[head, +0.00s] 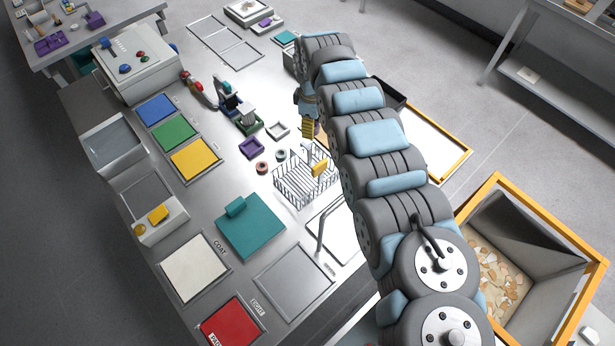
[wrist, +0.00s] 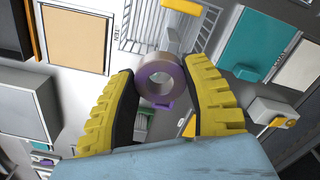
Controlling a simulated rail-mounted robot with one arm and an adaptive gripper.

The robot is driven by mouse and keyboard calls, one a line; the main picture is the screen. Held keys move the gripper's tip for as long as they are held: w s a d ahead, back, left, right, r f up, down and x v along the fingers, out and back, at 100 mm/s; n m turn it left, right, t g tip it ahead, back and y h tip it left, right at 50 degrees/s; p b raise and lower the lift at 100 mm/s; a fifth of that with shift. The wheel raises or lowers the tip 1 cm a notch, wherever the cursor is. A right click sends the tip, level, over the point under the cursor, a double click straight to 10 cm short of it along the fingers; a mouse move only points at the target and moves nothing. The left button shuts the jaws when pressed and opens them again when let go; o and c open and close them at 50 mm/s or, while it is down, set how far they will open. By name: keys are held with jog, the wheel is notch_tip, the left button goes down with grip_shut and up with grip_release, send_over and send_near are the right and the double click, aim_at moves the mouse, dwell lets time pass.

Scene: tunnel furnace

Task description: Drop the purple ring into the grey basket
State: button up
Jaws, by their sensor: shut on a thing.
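The purple ring (wrist: 146,75) is between the two yellow fingers of my gripper (wrist: 160,85) in the wrist view. My gripper is shut on it, and the ring's hole faces the camera. In the head view my gripper (head: 308,128) hangs over the table just behind the basket, and the ring cannot be made out there. The grey wire basket (head: 292,187) stands on the table with a yellow piece at its rim. It also shows at the top of the wrist view (wrist: 136,30), beyond the ring.
Two small rings (head: 262,167) lie left of the basket, near a purple square tray (head: 251,147) and a pale one (head: 278,130). A yellow-rimmed bin (head: 508,225) with chips stands right of the table.

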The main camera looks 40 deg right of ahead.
jog(key=shift+f+b, duration=0.3)
jog(key=shift+f, duration=0.5)
jog(key=o, duration=1.2)
notch_tip(320, 180, up, 12)
jog(key=shift+r, duration=0.1)
